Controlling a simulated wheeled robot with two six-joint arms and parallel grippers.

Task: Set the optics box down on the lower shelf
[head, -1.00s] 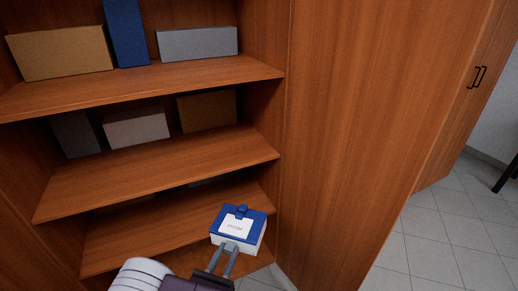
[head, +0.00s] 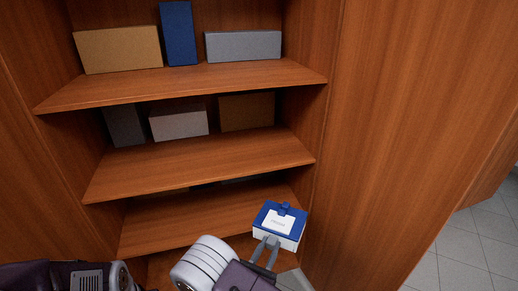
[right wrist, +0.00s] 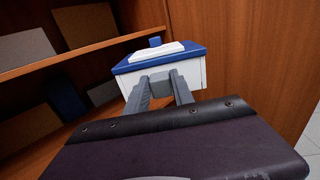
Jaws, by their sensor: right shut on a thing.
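The optics box (head: 288,240) is white with a blue lid, a blue catch and a white label. My right gripper (head: 268,248) is shut on its near side and holds it roughly level. In the head view the box overlaps the right end of a low bare shelf (head: 190,217); I cannot tell whether it touches the shelf. In the right wrist view the box (right wrist: 190,74) sits between the fingers (right wrist: 163,88), close to the cabinet's side wall. My left gripper is out of view; only part of my left arm shows at the lower left.
The upper shelf (head: 180,84) holds a tan box (head: 117,50), a blue box (head: 178,33) and a grey box (head: 243,46). The shelf below (head: 200,162) has several boxes at the back and a clear front. A tall wooden panel (head: 400,120) stands right.

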